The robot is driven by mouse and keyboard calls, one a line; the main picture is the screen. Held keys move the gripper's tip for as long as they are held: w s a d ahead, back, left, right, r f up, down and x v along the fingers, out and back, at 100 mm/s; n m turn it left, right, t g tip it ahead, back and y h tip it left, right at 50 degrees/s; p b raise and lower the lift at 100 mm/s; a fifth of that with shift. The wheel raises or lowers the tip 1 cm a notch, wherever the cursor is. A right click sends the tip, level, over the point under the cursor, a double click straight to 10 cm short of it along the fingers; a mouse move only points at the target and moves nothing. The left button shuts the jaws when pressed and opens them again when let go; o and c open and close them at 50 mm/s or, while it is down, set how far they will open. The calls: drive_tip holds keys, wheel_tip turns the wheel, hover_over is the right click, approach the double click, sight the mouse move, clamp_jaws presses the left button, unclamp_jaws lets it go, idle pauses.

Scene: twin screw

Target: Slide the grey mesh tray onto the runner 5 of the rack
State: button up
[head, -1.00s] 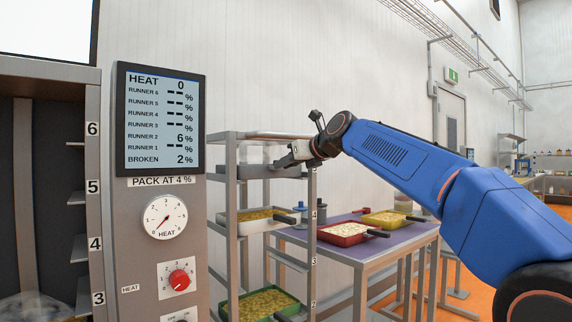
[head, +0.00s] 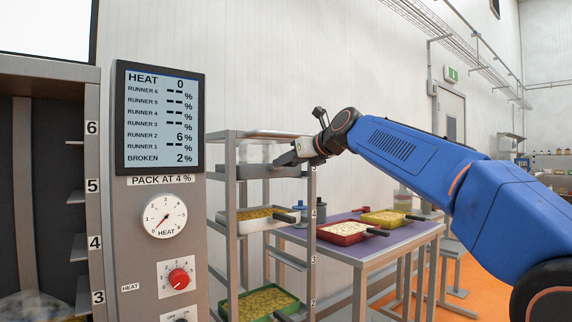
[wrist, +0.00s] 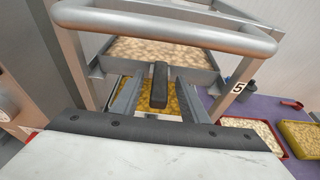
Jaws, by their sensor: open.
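The grey tray (wrist: 180,54) with pale contents sits high in the metal rack (wrist: 88,75), and its black handle (wrist: 159,84) points toward me in the wrist view. In the head view the grey tray (head: 256,171) shows edge-on in the rack (head: 231,220) near its top. My gripper (wrist: 158,100) is open, with one finger on each side of the handle and visible gaps between. In the head view my gripper (head: 284,160) reaches to the rack's right side. A label 5 (wrist: 239,88) is on the rack's post. The mesh itself is not clear.
Below in the rack are a white tray (head: 257,226) and a green tray (head: 243,313) with yellow contents. A purple-topped table (head: 350,248) on the right holds a red tray (head: 345,241) and a yellow tray (head: 385,223). A heater cabinet (head: 140,215) stands at left.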

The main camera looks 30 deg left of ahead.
drive_tip(key=v, duration=1.6)
